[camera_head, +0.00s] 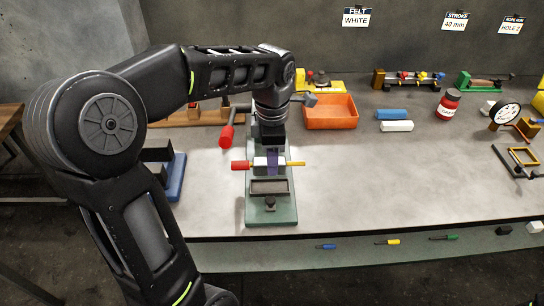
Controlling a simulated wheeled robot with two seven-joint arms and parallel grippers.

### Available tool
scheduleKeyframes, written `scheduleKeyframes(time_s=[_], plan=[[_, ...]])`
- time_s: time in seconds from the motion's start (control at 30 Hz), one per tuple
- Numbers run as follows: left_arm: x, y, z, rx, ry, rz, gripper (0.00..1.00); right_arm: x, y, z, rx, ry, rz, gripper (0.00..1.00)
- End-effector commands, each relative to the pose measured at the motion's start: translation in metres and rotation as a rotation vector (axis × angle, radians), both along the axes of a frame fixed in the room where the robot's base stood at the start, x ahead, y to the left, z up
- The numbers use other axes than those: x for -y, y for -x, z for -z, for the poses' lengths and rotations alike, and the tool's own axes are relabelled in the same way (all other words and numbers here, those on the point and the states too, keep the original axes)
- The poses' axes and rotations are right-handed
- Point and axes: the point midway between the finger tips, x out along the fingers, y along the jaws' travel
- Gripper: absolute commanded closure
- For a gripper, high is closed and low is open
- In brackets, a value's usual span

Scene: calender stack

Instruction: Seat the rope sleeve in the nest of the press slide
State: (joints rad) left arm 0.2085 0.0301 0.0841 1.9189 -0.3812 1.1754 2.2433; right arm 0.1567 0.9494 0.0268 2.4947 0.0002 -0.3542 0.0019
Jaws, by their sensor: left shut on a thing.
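The press (283,211) stands on a green base near the bench's front edge. A lever with a red grip (226,137) and a grey weight (310,100) crosses behind my left gripper. A red knob (240,165), whitish blocks (261,161), a purple part (272,158) and a yellow rod (296,164) lie crosswise over the base. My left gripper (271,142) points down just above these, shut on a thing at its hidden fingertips. I cannot tell which part is the rope sleeve or the slide's nest. My right gripper is not in view.
An orange tray (331,122) stands behind the press. Blue (391,114) and white blocks (397,126), a red jar (448,104) and a dial (506,115) stand to the right. A blue-based fixture (178,178) is at left. The bench right of the press is clear.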

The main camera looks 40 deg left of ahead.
Motion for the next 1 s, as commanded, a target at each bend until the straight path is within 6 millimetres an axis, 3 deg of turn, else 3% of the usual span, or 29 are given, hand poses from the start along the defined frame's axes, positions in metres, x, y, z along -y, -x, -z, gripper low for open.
scheduleKeyframes(time_s=[0.4, 1.0], plan=[[0.000, 0.000, 0.039, 0.000, 0.000, 0.001, 1.00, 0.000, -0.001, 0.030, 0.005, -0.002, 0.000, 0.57], [0.000, 0.000, 0.043, 0.001, -0.001, 0.001, 1.00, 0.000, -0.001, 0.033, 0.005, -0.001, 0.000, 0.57]])
